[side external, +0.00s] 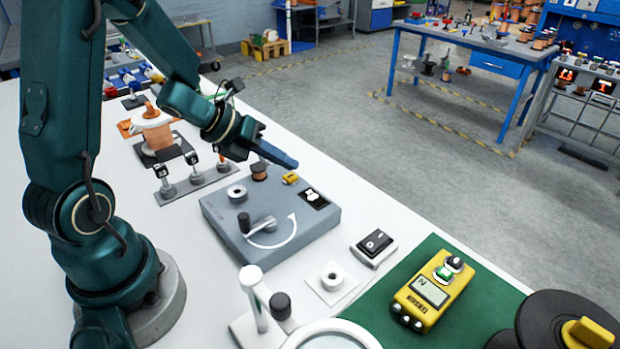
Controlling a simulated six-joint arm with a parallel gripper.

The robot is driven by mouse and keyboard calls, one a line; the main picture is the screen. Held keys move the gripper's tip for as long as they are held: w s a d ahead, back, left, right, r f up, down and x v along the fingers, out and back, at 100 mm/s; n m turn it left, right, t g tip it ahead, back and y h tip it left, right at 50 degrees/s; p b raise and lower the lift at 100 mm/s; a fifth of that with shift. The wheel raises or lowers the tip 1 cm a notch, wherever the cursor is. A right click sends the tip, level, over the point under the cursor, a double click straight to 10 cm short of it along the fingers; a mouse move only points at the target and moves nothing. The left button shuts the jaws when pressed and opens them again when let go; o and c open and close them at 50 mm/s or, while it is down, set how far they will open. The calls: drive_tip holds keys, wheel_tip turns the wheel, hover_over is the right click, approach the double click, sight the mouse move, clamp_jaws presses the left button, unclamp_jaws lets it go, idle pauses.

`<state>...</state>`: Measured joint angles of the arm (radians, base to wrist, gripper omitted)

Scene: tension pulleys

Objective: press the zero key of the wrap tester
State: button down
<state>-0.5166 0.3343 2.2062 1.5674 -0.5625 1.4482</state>
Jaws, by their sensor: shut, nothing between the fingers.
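The wrap tester appears to be the grey box (225,213) on the white bench, with a dark crank knob, a white curved arrow and a small copper spool on top. A small black display (314,198) with white marks sits near its right corner. Beside the display is a small yellow key (291,179), probably the zero key; its marking is too small to read. My gripper (292,163) is shut and empty, its blue fingers pointing down to the right. The tips appear just above the yellow key in the picture. I cannot tell the exact gap.
Three small posts (193,182) stand on a grey strip left of the box. The spool (259,171) stands close under my gripper.

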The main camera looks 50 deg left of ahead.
sight(285, 178)
drive_tip(key=shift+f, duration=0.15)
idle(0.6)
drive_tip(key=shift+f, duration=0.3)
drive_tip(key=shift+f, duration=0.45)
idle(0.5)
drive_tip(key=shift+r, duration=0.9)
drive_tip(key=shift+r, duration=2.5)
